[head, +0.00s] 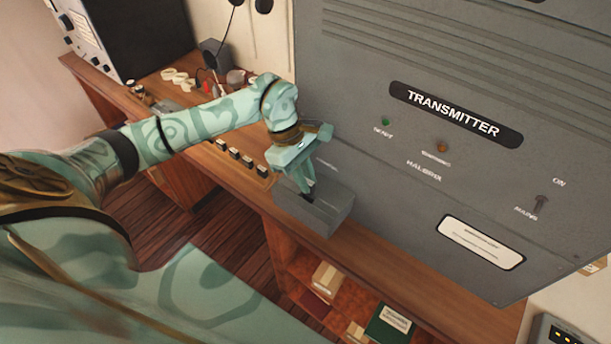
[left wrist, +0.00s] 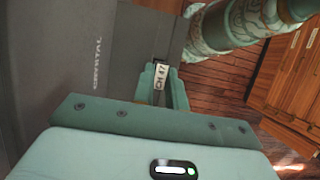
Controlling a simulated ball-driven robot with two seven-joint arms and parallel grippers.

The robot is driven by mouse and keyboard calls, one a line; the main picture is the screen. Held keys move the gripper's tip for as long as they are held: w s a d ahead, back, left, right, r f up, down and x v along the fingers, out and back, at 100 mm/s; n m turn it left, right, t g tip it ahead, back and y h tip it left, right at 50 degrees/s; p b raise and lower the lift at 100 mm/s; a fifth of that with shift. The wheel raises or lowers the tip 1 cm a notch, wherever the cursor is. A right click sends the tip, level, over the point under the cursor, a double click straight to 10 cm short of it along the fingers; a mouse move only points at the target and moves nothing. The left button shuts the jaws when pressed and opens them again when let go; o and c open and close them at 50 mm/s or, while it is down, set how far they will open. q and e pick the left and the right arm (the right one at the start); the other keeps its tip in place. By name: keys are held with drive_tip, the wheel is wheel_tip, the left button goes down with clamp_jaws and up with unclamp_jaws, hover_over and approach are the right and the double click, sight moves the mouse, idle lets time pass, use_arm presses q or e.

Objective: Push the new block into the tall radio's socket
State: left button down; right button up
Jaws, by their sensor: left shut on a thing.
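The tall radio (head: 380,130) is a big grey cabinet marked TRANSMITTER. A grey box (head: 328,213) juts from its lower left, with a dark opening in its top. My left gripper (head: 308,191) points down into that opening. In the left wrist view its green fingers (left wrist: 160,88) are shut on a small block (left wrist: 160,72) with a pale label that seems to read CH 47. The block's far end is at a dark gap in the grey surface, near the word CRYSTAL. How deep it sits cannot be told. My right gripper is out of view.
Several small dark blocks (head: 234,153) with pale labels stand in a row on the wooden desk (head: 258,192), left of the box. Below are shelves with a green book (head: 389,325) and cartons. A black-fronted set (head: 135,35) stands at the far left.

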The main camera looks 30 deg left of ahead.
use_arm(q)
drive_tip(key=shift+f+b, duration=1.4)
drive_tip(key=shift+f, duration=0.15)
idle(3.3)
drive_tip(key=c, duration=1.3)
unclamp_jaws()
drive_tip(key=shift+c, duration=0.2)
drive_tip(key=v, duration=1.6)
drive_tip(key=shift+b, duration=0.4)
drive_tip(key=shift+r, duration=0.1)
